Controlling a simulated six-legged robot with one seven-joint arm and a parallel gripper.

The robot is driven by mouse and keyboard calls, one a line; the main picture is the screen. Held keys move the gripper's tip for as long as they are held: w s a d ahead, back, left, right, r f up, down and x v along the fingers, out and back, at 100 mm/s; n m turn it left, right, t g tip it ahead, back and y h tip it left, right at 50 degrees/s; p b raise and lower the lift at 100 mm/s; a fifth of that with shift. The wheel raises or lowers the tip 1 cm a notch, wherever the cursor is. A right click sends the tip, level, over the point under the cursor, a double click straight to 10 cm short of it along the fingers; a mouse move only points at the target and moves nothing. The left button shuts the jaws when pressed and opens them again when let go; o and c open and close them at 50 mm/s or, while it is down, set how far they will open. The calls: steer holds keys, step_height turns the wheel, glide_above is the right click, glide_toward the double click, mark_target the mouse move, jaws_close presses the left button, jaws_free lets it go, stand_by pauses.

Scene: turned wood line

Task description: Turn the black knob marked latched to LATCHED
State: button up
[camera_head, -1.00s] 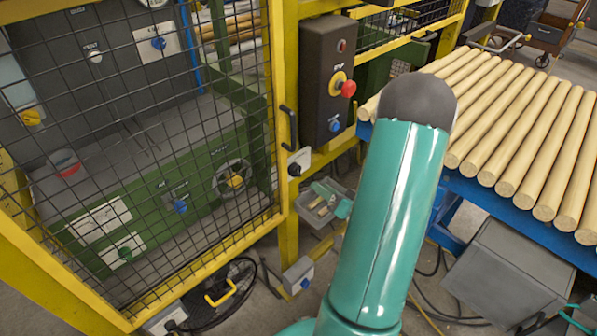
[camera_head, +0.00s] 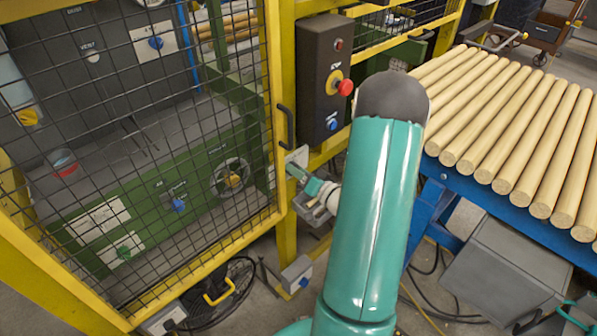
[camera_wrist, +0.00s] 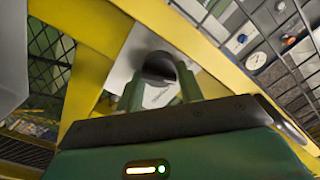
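The black knob (camera_wrist: 158,66) sits on a pale plate (camera_wrist: 128,62) fixed to the yellow frame, at the upper middle of the wrist view. In the head view the plate (camera_head: 300,155) shows beside the gate's edge, but the knob is hidden by my gripper (camera_head: 293,172). In the wrist view the two green fingers of my gripper (camera_wrist: 160,78) are apart, with the knob showing between their tips. I cannot tell if they touch it. The plate's lettering is too small to read.
A yellow-framed mesh gate (camera_head: 140,150) with a black handle (camera_head: 286,128) is to the left. A dark control box (camera_head: 322,75) with a red button (camera_head: 346,87) stands above the knob. A blue table (camera_head: 500,208) of wooden rods is to the right.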

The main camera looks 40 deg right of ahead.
steer(key=shift+c, duration=0.8)
steer(key=shift+m, duration=0.3)
steer(key=m, duration=1.2)
steer(key=shift+d+f+m, duration=0.1)
steer(key=shift+f+m, duration=0.1)
steer(key=shift+m, duration=0.2)
steer(key=o, duration=0.7)
